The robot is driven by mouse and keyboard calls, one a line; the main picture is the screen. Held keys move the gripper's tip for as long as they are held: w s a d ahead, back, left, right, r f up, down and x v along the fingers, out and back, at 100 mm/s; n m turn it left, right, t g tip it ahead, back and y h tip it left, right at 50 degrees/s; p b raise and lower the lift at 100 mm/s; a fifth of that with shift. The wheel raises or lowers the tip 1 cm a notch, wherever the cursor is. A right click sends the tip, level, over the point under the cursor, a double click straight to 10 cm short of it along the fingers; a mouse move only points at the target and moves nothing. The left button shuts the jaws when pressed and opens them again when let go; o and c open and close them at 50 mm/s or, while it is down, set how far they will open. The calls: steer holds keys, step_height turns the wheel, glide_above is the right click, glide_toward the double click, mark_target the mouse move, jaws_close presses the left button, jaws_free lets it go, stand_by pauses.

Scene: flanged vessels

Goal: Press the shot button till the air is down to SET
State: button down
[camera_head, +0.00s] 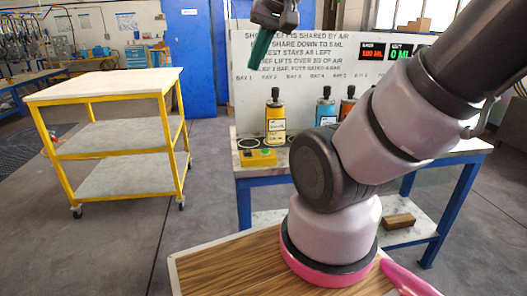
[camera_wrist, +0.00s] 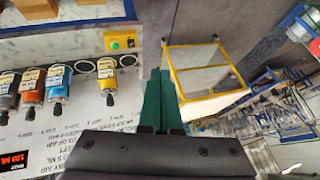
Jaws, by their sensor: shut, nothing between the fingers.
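A yellow button box (camera_head: 258,157) with a green button sits at the front left of the blue-legged bench. My gripper (camera_head: 261,50) is raised high over the left part of the bench, in front of the white board and well apart from the box. Its green fingers (camera_wrist: 160,102) are shut with nothing between them. A red display (camera_head: 372,52) appears to read 100 ML, and a green one (camera_head: 400,53) 0 ML. I cannot make out a SET mark.
A yellow vessel (camera_head: 275,118), a blue vessel (camera_head: 325,107) and an orange vessel (camera_head: 347,104) stand on the bench (camera_head: 250,172) behind the box. The lettered board (camera_head: 245,95) rises behind them. A yellow cart (camera_head: 108,88) stands left, with clear floor between.

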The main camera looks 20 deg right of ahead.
steer(key=w+d+f+n+g+h, duration=0.4)
steer(key=w+d+f+n+h, duration=0.3)
steer(key=w+d+f, duration=0.55)
steer(key=n+h, duration=0.3)
steer(key=n, duration=0.7)
glide_above(263, 151)
step_height(263, 151, down, 12)
steer(key=shift+w+f+t, duration=0.15)
steer(key=shift+f+t, duration=0.05)
steer(key=shift+t, duration=0.1)
steer(key=shift+f, duration=4.4)
steer(key=shift+m, duration=0.3)
steer(key=shift+f, duration=0.4)
